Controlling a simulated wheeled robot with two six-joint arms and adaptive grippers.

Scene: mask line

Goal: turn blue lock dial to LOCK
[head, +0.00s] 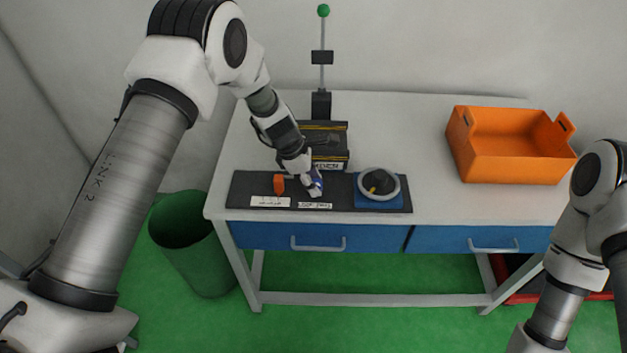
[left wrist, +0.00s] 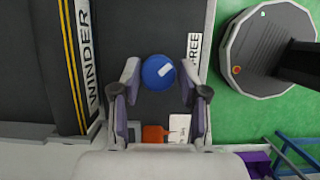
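The blue lock dial (left wrist: 157,73) has a white mark and sits on a dark panel (left wrist: 150,104). In the left wrist view, the mark slants toward the upper right. A partly hidden label reading "REE" (left wrist: 194,48) lies to its right. In the head view, the dial (head: 318,184) is mostly hidden by my left gripper (head: 313,186). In the left wrist view, the fingers of my left gripper (left wrist: 158,83) stand on either side of the dial. They look slightly apart from it, though contact is hard to judge. My right gripper is outside the views.
An orange switch (head: 279,184) stands left of the dial and a black knob on a blue base (head: 378,202) stands right. Behind is a dark winder unit (head: 334,156) and a post with a green ball (head: 323,11). An orange crate (head: 512,167) is at the right.

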